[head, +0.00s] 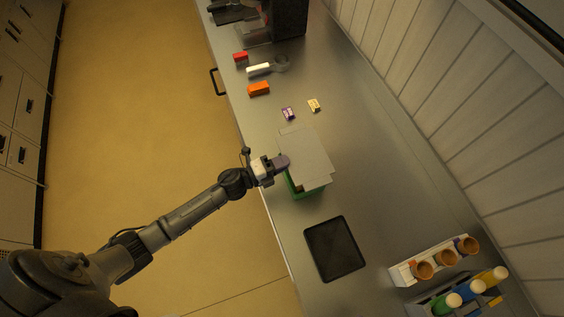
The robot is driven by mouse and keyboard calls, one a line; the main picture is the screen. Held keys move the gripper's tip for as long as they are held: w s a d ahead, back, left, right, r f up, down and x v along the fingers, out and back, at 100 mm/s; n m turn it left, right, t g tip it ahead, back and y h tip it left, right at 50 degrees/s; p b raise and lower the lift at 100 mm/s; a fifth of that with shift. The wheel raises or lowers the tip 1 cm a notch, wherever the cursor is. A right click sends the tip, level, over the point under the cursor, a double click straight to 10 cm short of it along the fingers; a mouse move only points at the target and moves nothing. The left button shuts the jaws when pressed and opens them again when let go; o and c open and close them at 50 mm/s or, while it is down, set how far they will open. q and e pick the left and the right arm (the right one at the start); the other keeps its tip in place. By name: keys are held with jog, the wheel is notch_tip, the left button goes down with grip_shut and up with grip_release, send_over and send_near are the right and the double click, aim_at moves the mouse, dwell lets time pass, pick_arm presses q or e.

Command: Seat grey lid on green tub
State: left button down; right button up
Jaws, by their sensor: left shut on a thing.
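The grey lid (306,153) is a flat plate with a tab at each end. It lies over the green tub (304,192) on the steel counter and hides most of it. A strip of the tub's green wall and a dark gap show below the lid's near edge, so the lid looks offset or raised; I cannot tell whether it touches the rim. My left gripper (282,163) is at the lid's left edge, shut on the lid's side. My right gripper is not in view.
A black tray (335,249) lies on the counter nearer me. A rack of cones (436,261) and a rack of coloured bottles (463,297) stand at lower right. Orange (258,89) and red (240,57) blocks, a white-handled scoop (259,69) and small cards (288,113) lie farther back.

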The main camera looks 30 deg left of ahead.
pick_arm(q)
jog(key=shift+f+b, duration=3.3)
jog(key=shift+f, duration=0.6)
jog(key=shift+f, duration=0.25)
jog(key=shift+r, duration=0.15)
